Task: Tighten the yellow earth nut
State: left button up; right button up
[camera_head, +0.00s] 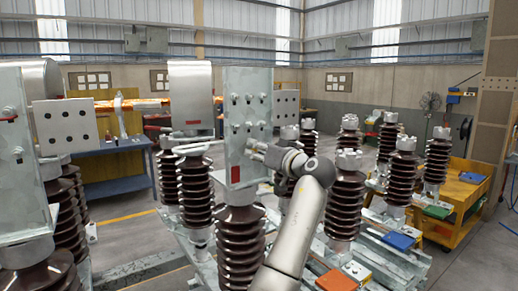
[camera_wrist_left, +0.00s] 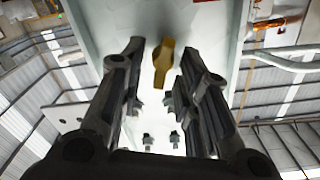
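The yellow earth nut (camera_wrist_left: 162,64) shows in the left wrist view as an elongated yellow piece against a pale plate. It lies between the fingers of my left gripper (camera_wrist_left: 163,48), which are spread open with a gap on each side of it. I cannot tell how deep it sits between them. In the head view my left gripper (camera_head: 262,152) is at the right side of an upright pale plate (camera_head: 236,110) on a brown ribbed insulator (camera_head: 240,245). I do not make out the nut in the head view. My right gripper is not in view.
Several bolts (camera_wrist_left: 174,138) show on the plate below the nut in the wrist view. Brown insulators (camera_head: 343,195) stand close to the right of my arm, and others (camera_head: 195,190) to the left. A blue bench (camera_head: 110,150) and a yellow cart (camera_head: 460,200) stand farther back.

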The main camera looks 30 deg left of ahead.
pick_arm(q)
grip_shut()
